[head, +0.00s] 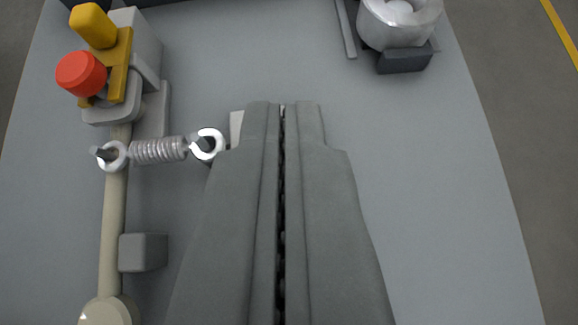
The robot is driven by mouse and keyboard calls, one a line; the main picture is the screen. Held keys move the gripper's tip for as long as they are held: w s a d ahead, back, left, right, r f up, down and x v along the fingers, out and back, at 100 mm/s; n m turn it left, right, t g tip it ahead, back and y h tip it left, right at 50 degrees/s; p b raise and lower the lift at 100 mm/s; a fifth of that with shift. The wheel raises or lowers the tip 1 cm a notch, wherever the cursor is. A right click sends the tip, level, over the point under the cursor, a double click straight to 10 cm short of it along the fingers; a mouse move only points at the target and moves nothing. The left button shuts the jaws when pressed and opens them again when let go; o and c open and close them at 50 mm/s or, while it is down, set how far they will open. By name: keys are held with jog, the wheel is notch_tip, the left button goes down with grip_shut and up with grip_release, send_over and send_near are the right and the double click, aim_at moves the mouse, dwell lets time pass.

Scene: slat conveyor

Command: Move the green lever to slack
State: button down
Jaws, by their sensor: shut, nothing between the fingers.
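My gripper (283,108) is shut and empty, pointing away from me over the grey plate. No green part shows in the head view, so I cannot tell a green lever. At the left, a long cream arm (112,222) runs up from a round cream pivot (108,312). A coiled metal spring (158,149) with a ring at each end runs from a dark pin on this arm to a dark pin by my gripper. My gripper is to the right of the spring's right ring (208,144) and close to it. It partly hides a small pale block (236,127).
A red knob (81,73) and a yellow handle (93,25) stand on a yellow bracket at the upper left. A grey block (143,252) sits beside the cream arm. A metal cylinder (400,22) stands at the upper right. The grey plate (440,190) is clear at the right.

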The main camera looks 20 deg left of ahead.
jog(key=s+d+r, duration=0.2)
jog(key=s, duration=0.5)
jog(key=shift+s, duration=0.15)
jog(key=shift+r, duration=0.1)
dwell(0.3)
jog(key=w+a+r+g+h, duration=0.1)
jog(key=a+r, duration=0.3)
jog(key=a, duration=0.3)
jog(key=a+r+m+h, duration=0.15)
jog(key=a+r, duration=0.25)
jog(key=a, duration=0.4)
jog(key=w+a+r+g+h, duration=0.1)
jog(key=a+r+h, duration=0.1)
jog(key=a+r, duration=0.35)
jog(key=s+a+r+t, duration=0.4)
jog(key=s+a+r, duration=0.2)
jog(key=a+r, duration=0.2)
jog(key=s+a+r+m+t+y, duration=0.1)
jog(key=s+a+r+t, duration=0.3)
jog(key=a+r, duration=0.5)
jog(key=shift+s+a, duration=1.05)
jog(key=shift+a, duration=0.35)
